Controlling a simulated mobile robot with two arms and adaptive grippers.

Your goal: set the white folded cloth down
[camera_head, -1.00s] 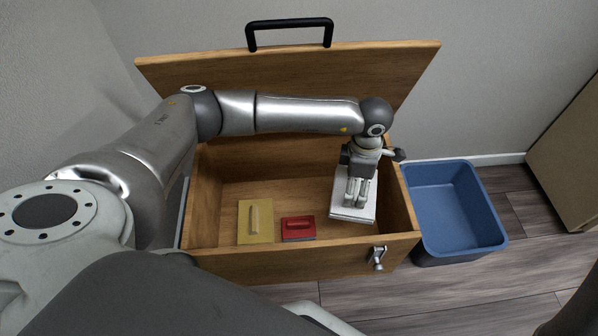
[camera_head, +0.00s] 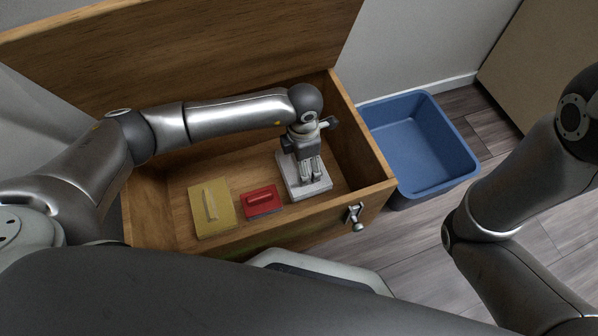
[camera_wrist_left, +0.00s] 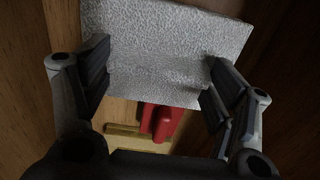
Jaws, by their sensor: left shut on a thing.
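The white folded cloth (camera_head: 320,188) is a flat, pale square inside the open wooden chest (camera_head: 375,192), at the right end. My left gripper (camera_head: 312,176) points down over it and is shut on it. In the left wrist view the cloth (camera_wrist_left: 165,40) is grey-white and textured, spanning between the two fingers. The head view does not clearly show whether its underside touches the chest floor. My right arm shows at the right edge, but its gripper is out of view.
A red block with a handle (camera_head: 262,201) and a yellow board with a handle (camera_head: 222,222) lie on the chest floor left of the cloth. A blue bin (camera_head: 425,150) stands on the floor right of the chest. The raised lid (camera_head: 200,55) is behind.

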